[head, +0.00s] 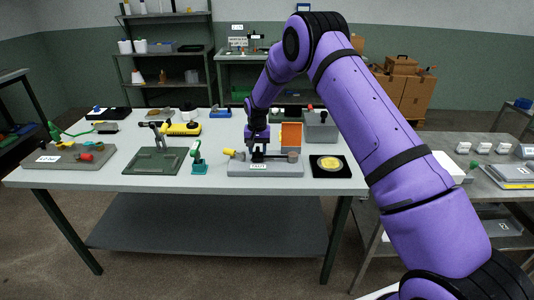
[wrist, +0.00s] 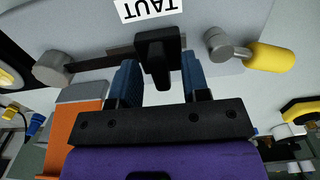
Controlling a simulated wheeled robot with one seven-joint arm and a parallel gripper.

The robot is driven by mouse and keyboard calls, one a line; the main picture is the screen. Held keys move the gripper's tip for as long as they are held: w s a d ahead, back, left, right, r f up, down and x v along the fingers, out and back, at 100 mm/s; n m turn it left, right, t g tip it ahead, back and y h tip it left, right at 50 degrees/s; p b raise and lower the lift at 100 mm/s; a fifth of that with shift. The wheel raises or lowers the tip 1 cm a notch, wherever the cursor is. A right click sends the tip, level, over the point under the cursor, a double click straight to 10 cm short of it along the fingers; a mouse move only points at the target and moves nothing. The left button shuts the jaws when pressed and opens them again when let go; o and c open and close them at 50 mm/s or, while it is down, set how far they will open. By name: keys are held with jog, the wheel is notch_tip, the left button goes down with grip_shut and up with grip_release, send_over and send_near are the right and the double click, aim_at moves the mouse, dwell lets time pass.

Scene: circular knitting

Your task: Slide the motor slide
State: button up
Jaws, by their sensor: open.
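The motor slide is a black block (wrist: 157,48) on a dark rail (wrist: 100,59) in a grey base (head: 272,171). A white label reading TAUT (wrist: 150,8) is fixed to the base and appears upside down in the wrist view. My gripper (wrist: 159,72) is open, with one blue finger on each side of the black block. I cannot tell whether either finger touches it. In the head view my gripper (head: 258,151) is low over the base and hides most of the slide.
A yellow-handled lever (wrist: 268,56) and a grey cylinder (wrist: 52,69) flank the slide. An orange panel (head: 291,135) stands behind the base. A black mat with a yellow disc (head: 330,163) lies to the right. A green clamp (head: 198,160) stands to the left.

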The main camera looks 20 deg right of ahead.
jog(key=shift+r, duration=2.8)
jog(key=shift+r, duration=0.15)
jog(key=s+d+r+t, duration=0.1)
jog(key=s+r, duration=0.4)
jog(key=r, duration=0.3)
jog(key=s+d+r+n, duration=0.1)
jog(key=s+d+r, duration=0.1)
jog(key=s+r, duration=0.35)
jog(key=s+d+r+t, duration=0.1)
jog(key=s+r, duration=0.2)
jog(key=r, duration=0.7)
jog(key=s+d+r+n+t, duration=0.1)
jog(key=s+r, duration=0.3)
jog(key=s, duration=0.4)
jog(key=s+d+r, duration=0.1)
jog(key=s+r, duration=0.4)
jog(key=s, duration=0.3)
jog(key=s+d+f+n+t, duration=0.1)
jog(key=s+d+t, duration=0.1)
jog(key=s, duration=2)
jog(key=shift+s+f+n, duration=0.2)
jog(key=shift+s+n, duration=0.1)
jog(key=shift+s, duration=0.1)
